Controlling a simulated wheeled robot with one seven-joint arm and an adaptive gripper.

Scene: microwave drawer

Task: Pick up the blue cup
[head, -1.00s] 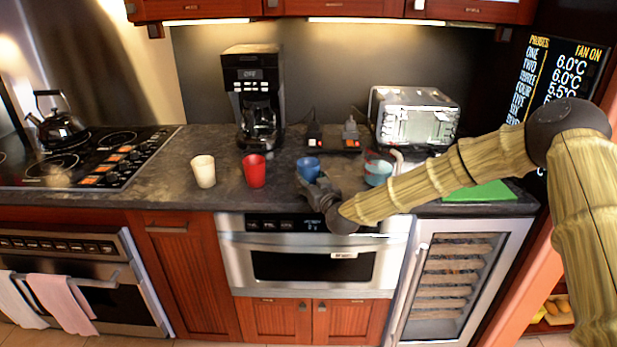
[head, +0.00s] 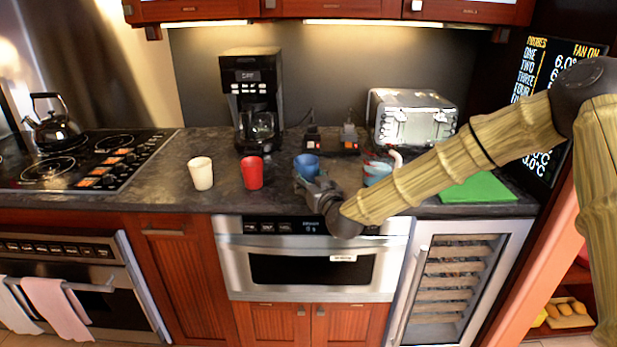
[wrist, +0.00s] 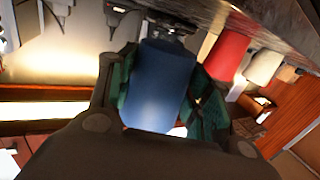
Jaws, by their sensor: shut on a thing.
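The blue cup (head: 307,166) is at the counter's front part, right of the red cup. It also fills the middle of the wrist view (wrist: 158,85), between the two fingers. My gripper (head: 308,180) reaches it from the front right and is shut on it, with a dark green finger pad on each side. The gripper hides the cup's lower part in the head view, so I cannot tell whether its base touches the counter (head: 225,190).
The red cup (head: 252,172) and the white cup (head: 201,173) stand to the left. A coffee maker (head: 253,100) and a toaster (head: 412,118) are behind. A teal-and-red cup or pitcher (head: 377,170) is partly behind my arm. A green board (head: 480,188) lies at right.

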